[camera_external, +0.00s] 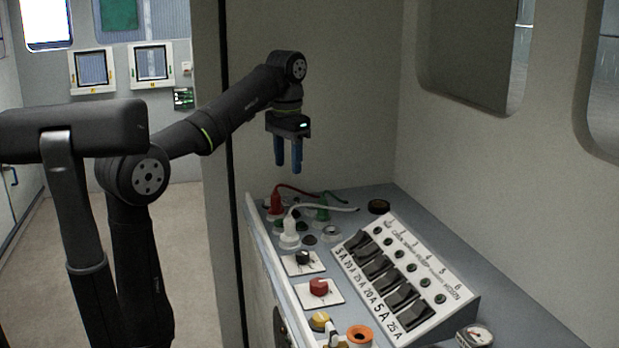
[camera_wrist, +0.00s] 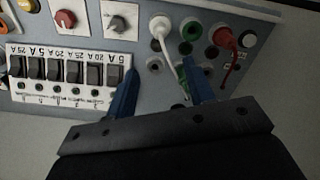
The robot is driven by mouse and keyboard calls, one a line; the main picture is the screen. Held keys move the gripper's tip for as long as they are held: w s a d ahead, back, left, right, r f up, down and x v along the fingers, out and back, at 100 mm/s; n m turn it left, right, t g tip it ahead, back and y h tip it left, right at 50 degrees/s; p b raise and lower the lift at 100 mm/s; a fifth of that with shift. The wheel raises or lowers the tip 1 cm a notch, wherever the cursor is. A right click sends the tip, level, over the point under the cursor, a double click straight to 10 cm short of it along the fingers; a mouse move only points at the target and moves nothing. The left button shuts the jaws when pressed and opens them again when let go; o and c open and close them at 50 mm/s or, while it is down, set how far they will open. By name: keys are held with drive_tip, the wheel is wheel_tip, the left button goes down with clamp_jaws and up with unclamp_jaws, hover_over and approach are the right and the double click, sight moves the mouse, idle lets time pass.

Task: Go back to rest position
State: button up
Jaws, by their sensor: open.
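My gripper (camera_external: 288,165) hangs from my arm, pointing down, above the far left part of the console (camera_external: 384,196). Its two blue fingers are apart with nothing between them, and it is clear of the plugs below. In the wrist view the fingers of my gripper (camera_wrist: 162,88) show in front of the panel. Below it stand a red plug (camera_external: 276,203), a green plug (camera_external: 322,210) and a white plug (camera_external: 290,233), each with a cable.
A white switch panel (camera_external: 455,293) with several black rocker switches slopes up at the right. A black knob (camera_external: 303,257), a red knob (camera_external: 318,287) and a yellow knob (camera_external: 320,321) line the console's left side. Walls stand behind and to the right. The floor at left is open.

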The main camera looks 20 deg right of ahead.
sight(289, 219)
wheel_tip(289, 219, down, 17)
drive_tip(key=shift+r, duration=0.1)
wheel_tip(289, 219, up, 7)
drive_tip(key=s+d+r, duration=0.1)
drive_tip(key=s, duration=0.1)
drive_tip(key=s+d+r, duration=0.1)
drive_tip(key=r, duration=0.1)
drive_tip(key=shift+s+d+r, duration=0.2)
drive_tip(key=shift+s+r, duration=0.1)
drive_tip(key=shift+s, duration=0.05)
